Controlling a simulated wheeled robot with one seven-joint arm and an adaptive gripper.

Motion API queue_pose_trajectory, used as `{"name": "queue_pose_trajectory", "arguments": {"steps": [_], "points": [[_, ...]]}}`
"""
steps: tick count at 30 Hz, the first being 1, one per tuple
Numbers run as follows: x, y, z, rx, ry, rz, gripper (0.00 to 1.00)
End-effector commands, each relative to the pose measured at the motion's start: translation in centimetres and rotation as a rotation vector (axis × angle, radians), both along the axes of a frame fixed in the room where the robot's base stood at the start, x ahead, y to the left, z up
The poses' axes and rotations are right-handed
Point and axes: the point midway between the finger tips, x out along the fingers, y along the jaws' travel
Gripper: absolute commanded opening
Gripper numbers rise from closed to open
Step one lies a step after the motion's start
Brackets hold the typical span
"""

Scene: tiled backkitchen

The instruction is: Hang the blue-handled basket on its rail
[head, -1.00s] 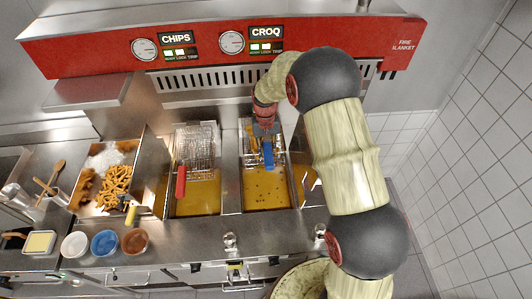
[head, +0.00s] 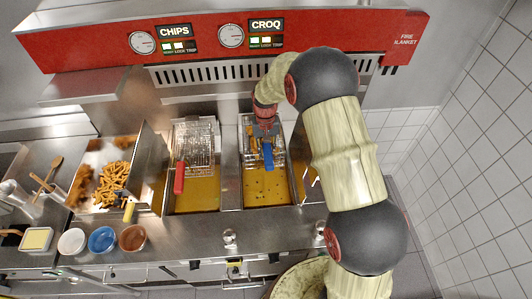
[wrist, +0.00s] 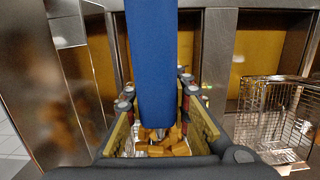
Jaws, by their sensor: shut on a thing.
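My gripper (head: 265,130) is shut on the blue handle (head: 268,156) over the right fryer well, under the CROQ sign. The blue handle (wrist: 152,60) runs between my fingers (wrist: 160,120) in the wrist view. The wire basket (head: 249,128) is partly hidden behind my gripper. It holds golden-brown pieces (wrist: 168,149), visible below the fingers in the wrist view. The basket is at the back part of the well, and oil (head: 266,188) shows in front of it. My arm and gripper hide the basket's back edge, and I cannot make out its rail clearly.
A red-handled basket (head: 194,142) is at the back of the left well; its mesh also shows in the wrist view (wrist: 270,110). A chip tray (head: 112,180) and small bowls (head: 103,240) are on the left. The red control panel (head: 200,38) overhangs behind.

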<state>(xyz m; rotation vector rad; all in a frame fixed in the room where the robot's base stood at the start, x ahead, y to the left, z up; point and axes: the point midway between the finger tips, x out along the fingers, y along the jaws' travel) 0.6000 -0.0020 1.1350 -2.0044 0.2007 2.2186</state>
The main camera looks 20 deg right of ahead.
Motion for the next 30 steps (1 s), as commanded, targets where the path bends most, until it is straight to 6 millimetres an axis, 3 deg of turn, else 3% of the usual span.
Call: {"name": "queue_pose_trajectory", "arguments": {"steps": [26,27,30], "points": [[0.0,0.0,-1.4,0.0,-0.001,0.0,0.0],[0.0,0.0,-1.4,0.0,0.0,0.0,0.13],[0.0,0.0,-1.4,0.0,0.0,0.0,0.18]]}}
